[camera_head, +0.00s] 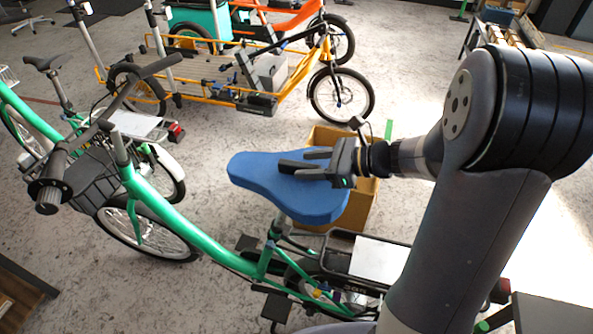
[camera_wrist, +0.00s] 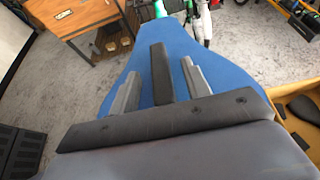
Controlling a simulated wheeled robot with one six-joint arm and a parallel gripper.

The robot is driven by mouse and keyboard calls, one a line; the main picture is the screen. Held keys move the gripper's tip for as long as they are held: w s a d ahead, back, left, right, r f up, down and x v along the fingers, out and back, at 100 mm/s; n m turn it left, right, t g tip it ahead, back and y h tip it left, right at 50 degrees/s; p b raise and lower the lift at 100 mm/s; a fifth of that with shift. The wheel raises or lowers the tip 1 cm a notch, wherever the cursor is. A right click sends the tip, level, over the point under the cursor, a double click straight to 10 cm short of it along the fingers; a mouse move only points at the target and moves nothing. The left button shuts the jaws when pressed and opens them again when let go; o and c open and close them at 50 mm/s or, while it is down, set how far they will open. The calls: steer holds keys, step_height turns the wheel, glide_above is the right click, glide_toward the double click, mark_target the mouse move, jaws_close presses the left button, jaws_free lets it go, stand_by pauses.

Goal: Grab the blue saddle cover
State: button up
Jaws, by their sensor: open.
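The blue saddle cover (camera_head: 255,172) sits on the saddle of the green bike (camera_head: 180,215), in the middle of the head view. In the wrist view the cover (camera_wrist: 205,62) fills the centre, its narrow end pointing away. My gripper (camera_head: 282,167) reaches in from the right, with its fingers over the cover's upper surface. In the wrist view my gripper (camera_wrist: 160,75) shows its fingers spread apart with the blue cover beneath them. I cannot tell whether the fingers touch the cover. Nothing is held between them.
A cardboard box (camera_head: 358,205) stands on the floor behind the saddle. The green bike's handlebar (camera_head: 110,115) rises at the left. A yellow cargo bike (camera_head: 215,90) stands further back. Open floor (camera_head: 235,130) lies between the bikes.

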mark_target(286, 172)
steer(key=shift+x, duration=1.15)
steer(key=shift+c, duration=0.5)
jaws_close()
